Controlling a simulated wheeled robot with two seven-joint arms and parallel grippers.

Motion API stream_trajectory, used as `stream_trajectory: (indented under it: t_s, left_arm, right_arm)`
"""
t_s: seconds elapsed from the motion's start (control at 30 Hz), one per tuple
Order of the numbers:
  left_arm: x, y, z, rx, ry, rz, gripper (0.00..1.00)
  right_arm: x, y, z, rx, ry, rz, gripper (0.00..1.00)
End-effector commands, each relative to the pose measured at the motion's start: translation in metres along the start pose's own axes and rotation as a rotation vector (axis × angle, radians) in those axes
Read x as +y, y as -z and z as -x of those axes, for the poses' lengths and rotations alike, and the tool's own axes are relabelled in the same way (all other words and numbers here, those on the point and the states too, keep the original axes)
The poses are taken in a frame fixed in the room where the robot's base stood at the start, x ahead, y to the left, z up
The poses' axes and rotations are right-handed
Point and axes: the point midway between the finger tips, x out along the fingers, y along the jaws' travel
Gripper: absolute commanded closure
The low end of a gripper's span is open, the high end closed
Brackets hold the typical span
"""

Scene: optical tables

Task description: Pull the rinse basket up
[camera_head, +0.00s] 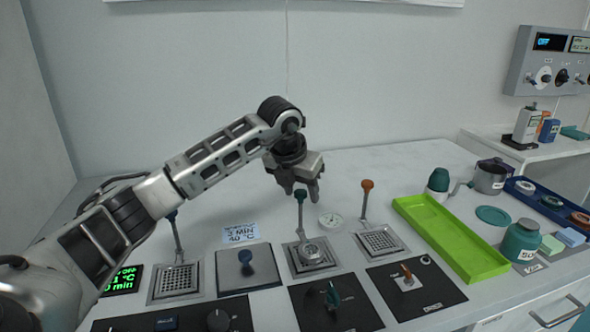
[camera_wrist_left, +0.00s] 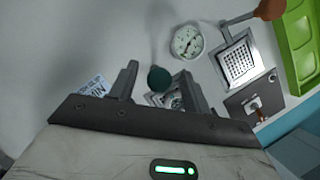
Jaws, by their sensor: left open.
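Three square perforated baskets sit in the bench top, each with an upright rod and knob: blue knob (camera_head: 171,215) at left, green knob (camera_head: 300,195) in the middle, orange knob (camera_head: 367,185) at right. No readable label tells me which is the rinse basket. The middle basket (camera_head: 297,262) holds a round metal part (camera_head: 313,250). My left gripper (camera_head: 303,193) is open, pointing down at the green knob. In the left wrist view the green knob (camera_wrist_left: 159,79) shows between the two fingers; contact cannot be told. My right gripper is out of view.
A round dial (camera_head: 331,220) lies behind the middle basket. Control panels with a green lever (camera_head: 332,296) and an orange lever (camera_head: 406,272) lie in front. A lime-green tray (camera_head: 450,236) is at right, beside a teal bottle (camera_head: 521,240). A square plate (camera_head: 262,270) lies left of the middle basket.

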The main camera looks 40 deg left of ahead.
Motion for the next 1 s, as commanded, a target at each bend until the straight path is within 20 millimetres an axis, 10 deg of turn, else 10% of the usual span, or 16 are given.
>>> stream_trajectory:
  t_s: [0.6, 1.0]
  left_arm:
    - [0.001, -0.001, 0.131, -0.008, 0.0, 0.0, 0.52]
    - [0.0, 0.0, 0.155, -0.004, 0.0, 0.0, 0.52]
  right_arm:
    - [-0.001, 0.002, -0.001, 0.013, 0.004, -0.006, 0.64]
    - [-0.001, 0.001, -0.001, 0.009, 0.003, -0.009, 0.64]
